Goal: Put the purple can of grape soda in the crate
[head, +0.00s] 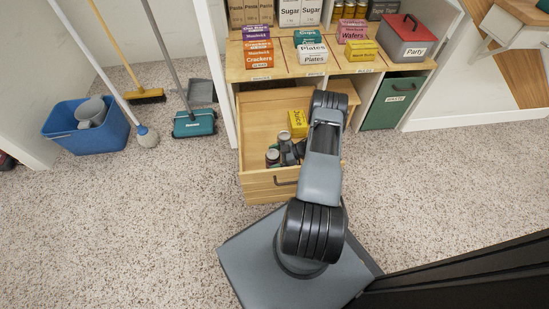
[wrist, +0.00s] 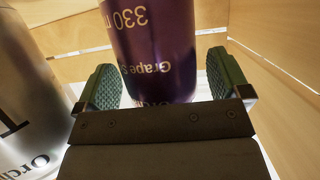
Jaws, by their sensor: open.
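The purple can of grape soda (wrist: 155,40) stands upright in the wrist view, its lettering facing me. My gripper (wrist: 166,82) is open, with one green-padded finger on each side of the can's lower part. I cannot tell whether the pads touch it. In the head view my gripper is mostly hidden by my arm, low in the open wooden drawer (head: 258,186). The purple can is not clearly seen there. I cannot make out a crate for certain in either view.
A silver can (wrist: 30,90) stands close to the left finger. A yellow juice carton (head: 298,123) is in the drawer. Above are shelves with boxes and a grey Party box (head: 405,40). A green bin (head: 390,103) stands right; a blue tub (head: 85,128) left.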

